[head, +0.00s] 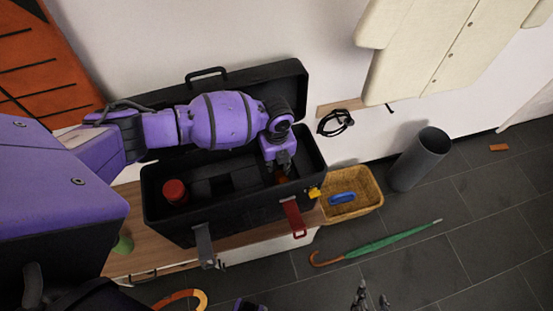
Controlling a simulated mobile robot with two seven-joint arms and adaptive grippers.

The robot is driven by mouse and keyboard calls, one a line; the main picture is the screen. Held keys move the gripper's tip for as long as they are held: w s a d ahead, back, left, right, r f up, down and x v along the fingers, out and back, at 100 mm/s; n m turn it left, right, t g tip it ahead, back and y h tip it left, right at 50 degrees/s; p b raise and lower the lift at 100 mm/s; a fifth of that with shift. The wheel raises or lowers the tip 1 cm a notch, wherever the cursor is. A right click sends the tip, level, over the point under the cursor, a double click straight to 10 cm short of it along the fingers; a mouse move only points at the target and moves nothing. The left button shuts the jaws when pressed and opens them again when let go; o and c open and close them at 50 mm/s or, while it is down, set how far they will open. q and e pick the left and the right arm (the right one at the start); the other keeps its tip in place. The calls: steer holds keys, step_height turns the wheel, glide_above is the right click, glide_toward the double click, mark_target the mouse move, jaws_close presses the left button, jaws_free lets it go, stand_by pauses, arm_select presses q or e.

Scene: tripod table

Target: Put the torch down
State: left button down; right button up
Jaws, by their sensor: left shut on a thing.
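My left gripper (283,172) reaches down into the right part of an open black toolbox (240,219). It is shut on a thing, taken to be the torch. Only a small dark orange-brown bit shows at the fingertips, and the gripper and shadow hide the rest. I cannot tell whether it touches the box floor. My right gripper (369,297) is at the bottom edge of the head view, far from the toolbox. Its fingers are apart, with nothing seen between them.
The toolbox stands on a wooden bench (124,262), lid raised behind. It holds a red round thing (174,190). A small yellow thing (314,193) is at its right edge. A wicker basket (366,207), a grey cylinder bin (420,158) and a green umbrella (390,238) are to the right.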

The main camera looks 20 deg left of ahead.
arm_select(q)
steer(key=shift+f, duration=0.3)
steer(key=c, duration=1.5)
jaws_free()
steer(key=shift+r, duration=0.1)
step_height(320, 180, up, 12)
steer(key=shift+r+p, duration=0.25)
steer(key=shift+p, duration=0.25)
